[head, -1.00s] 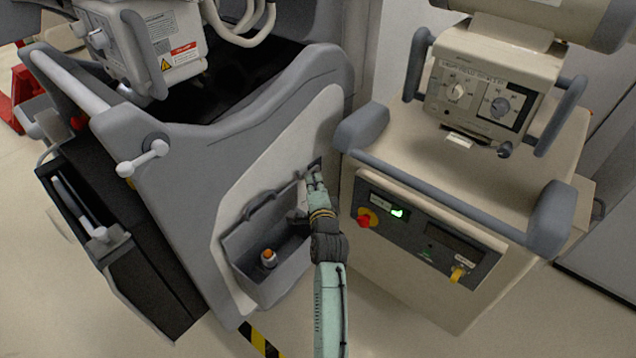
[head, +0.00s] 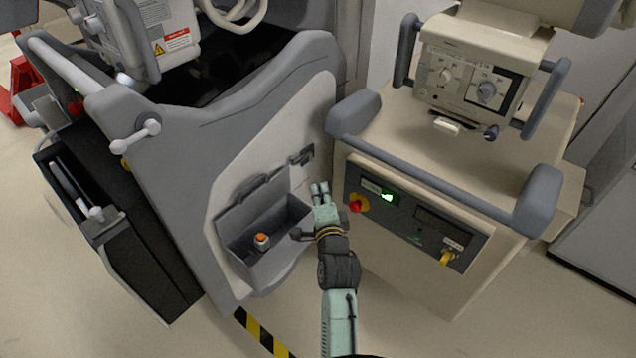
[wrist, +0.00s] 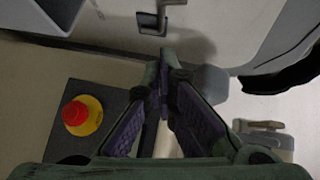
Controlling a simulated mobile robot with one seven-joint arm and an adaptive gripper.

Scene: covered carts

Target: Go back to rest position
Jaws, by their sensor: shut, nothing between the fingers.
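My gripper (head: 320,190) is shut and empty in the head view, in front of the gap between the left grey cart (head: 300,85) and the right beige cart (head: 400,280). It is apart from the small dark latch (head: 301,157) on the left cart's pale panel. In the wrist view the fingers (wrist: 163,65) meet at their tips, just below a grey bracket-shaped handle (wrist: 157,18). The open grey bin (head: 265,245) on the left cart holds a small bottle with an orange cap (head: 262,241).
The beige cart's control panel has a red knob on a yellow base (head: 356,205), close to the right of my gripper; a red knob also shows in the wrist view (wrist: 78,115). A grey rail (head: 430,180) runs above the panel. Open floor (head: 520,310) lies at lower right.

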